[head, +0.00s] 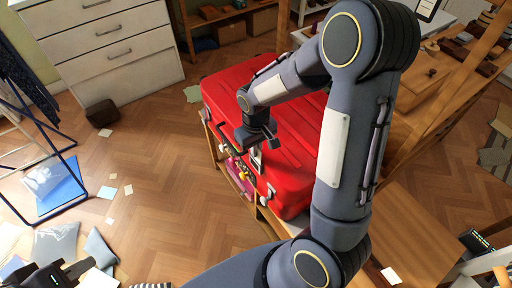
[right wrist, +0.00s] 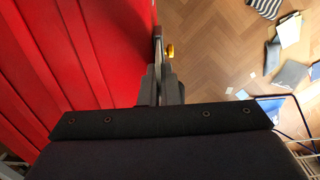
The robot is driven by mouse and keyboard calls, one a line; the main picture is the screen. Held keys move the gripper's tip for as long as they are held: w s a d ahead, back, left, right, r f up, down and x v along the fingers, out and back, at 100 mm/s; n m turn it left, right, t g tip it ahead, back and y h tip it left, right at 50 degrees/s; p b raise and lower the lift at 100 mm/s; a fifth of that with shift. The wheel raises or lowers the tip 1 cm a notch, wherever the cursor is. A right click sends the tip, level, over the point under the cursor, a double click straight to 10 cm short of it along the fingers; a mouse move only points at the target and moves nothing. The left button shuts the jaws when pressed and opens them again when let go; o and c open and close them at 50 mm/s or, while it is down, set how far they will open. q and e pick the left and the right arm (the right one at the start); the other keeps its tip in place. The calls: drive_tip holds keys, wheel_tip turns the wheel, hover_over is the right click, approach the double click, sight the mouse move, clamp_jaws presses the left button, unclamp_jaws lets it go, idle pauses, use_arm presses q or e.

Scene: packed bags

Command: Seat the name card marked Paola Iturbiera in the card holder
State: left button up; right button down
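A red suitcase (head: 290,120) lies on a wooden rack, and its red shell fills the left of the right wrist view (right wrist: 70,50). My right gripper (head: 257,142) points down at the suitcase's front side. In the right wrist view its fingers (right wrist: 160,85) are close together around a thin plate seen edge-on. A small pale card (head: 256,160) shows just below the fingers in the head view; its print is unreadable. I cannot make out the card holder apart from the card. My left gripper (head: 62,275) is low at the left, away from the suitcase; its fingertips are unclear.
Small colourful items (head: 238,172) are along the suitcase's front. A white dresser (head: 105,45) stands at the back left, with a dark bag (head: 102,113) before it. A blue-framed rack (head: 60,190) and loose papers (head: 107,192) are at left. The middle floor is clear.

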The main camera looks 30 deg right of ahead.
drive_tip(key=shift+f+b, duration=0.65)
drive_tip(key=shift+f, duration=0.25)
drive_tip(key=c, duration=1.6)
unclamp_jaws()
drive_tip(key=shift+r, duration=0.1)
wheel_tip(320, 180, up, 7)
drive_tip(key=shift+f+p, duration=0.1)
drive_tip(key=shift+p, duration=0.2)
drive_tip(key=shift+r, duration=0.5)
